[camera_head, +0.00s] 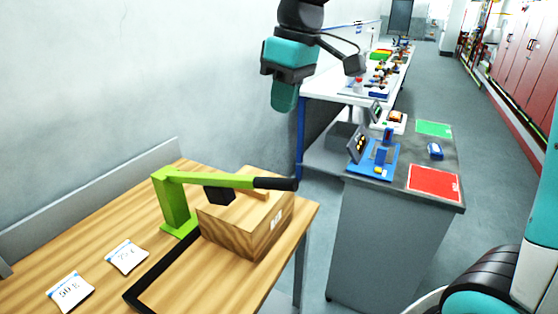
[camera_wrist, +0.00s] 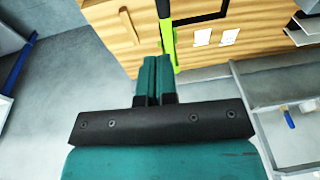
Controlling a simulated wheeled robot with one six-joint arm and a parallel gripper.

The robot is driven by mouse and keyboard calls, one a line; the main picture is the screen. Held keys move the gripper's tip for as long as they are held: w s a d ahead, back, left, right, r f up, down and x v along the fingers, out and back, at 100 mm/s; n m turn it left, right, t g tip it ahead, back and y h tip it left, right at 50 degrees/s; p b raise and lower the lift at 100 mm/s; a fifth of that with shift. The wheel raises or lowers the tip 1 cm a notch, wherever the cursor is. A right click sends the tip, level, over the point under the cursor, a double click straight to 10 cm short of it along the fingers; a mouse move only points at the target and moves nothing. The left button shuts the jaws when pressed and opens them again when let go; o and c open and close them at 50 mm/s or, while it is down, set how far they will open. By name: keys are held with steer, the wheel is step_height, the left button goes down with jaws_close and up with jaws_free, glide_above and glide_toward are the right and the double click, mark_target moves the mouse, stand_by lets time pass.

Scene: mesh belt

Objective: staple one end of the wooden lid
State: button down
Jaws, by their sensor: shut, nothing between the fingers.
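A wooden box (camera_head: 266,228) with a wooden lid (camera_head: 238,210) stands on the wooden table, near its right end. A green stapler (camera_head: 178,203) stands at its left, and its green arm reaches across above the lid. The stapler's black handle (camera_head: 276,184) sticks out past the box to the right. A black stapler head (camera_head: 219,194) hangs under the arm over the lid. In the wrist view the box (camera_wrist: 112,36) and the green arm (camera_wrist: 168,38) lie beyond my gripper. My gripper (camera_head: 284,108) is shut and empty, high above and behind the box; its fingers show in the wrist view (camera_wrist: 155,58).
Two paper labels (camera_head: 126,257) lie on the table at left, and a black frame (camera_head: 140,292) borders the box's place. A grey cabinet (camera_head: 390,235) with a blue device and red and green mats stands at right. Floor shows between the two.

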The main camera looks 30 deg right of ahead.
steer(key=p, duration=0.2)
glide_toward(275, 178)
steer(key=f, duration=0.3)
steer(key=w+a+f, duration=0.1)
steer(key=f, duration=0.1)
steer(key=shift+s+f, duration=0.15)
steer(key=shift+f, duration=0.45)
